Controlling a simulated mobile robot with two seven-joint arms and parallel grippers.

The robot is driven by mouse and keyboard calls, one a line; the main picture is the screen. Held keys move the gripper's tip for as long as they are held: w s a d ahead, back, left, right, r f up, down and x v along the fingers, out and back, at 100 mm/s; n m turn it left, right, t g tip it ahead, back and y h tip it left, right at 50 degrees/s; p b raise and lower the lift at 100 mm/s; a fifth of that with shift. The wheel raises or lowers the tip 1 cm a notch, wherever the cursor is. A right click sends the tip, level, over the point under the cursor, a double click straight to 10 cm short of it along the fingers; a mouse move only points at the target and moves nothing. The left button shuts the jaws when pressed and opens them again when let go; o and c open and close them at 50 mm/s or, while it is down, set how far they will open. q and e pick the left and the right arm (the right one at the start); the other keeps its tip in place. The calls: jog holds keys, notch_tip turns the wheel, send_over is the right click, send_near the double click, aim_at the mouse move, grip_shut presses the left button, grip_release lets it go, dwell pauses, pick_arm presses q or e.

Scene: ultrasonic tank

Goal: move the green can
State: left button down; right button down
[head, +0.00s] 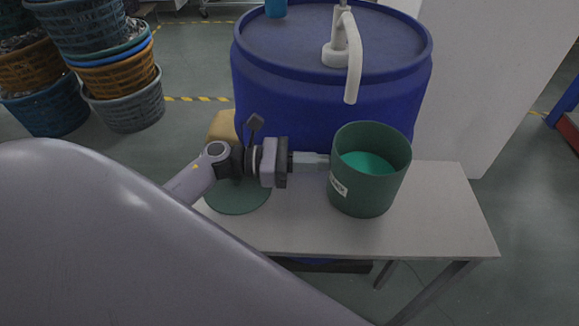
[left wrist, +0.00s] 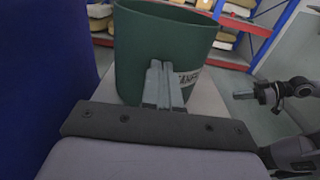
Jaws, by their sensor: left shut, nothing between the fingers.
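The green can (head: 366,190) stands upright and open-topped on the pale table, with a white label low on its side and a brighter green inside. It fills the upper middle of the left wrist view (left wrist: 140,50). My left gripper (head: 328,161) is shut and empty, its fingertips pointing at the can's left side. The fingers (left wrist: 163,85) show in front of the can wall; whether they touch it I cannot tell. My right gripper (left wrist: 240,95) shows small at the right of the left wrist view, apart from the can; its jaws are unclear.
A flat green disc (head: 238,198) lies on the table (head: 440,215) left of the can, partly under my left arm. A large blue drum (head: 290,95) with a white tap (head: 352,60) stands close behind. Stacked baskets (head: 125,100) are at far left. The table's right part is clear.

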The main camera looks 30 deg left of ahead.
aim_at(401, 165)
pick_arm(q)
jog(key=b+x, duration=0.4)
jog(key=x, duration=1.1)
jog(key=shift+f, duration=0.1)
jog(key=shift+w+d, duration=0.2)
jog(key=shift+d, duration=0.1)
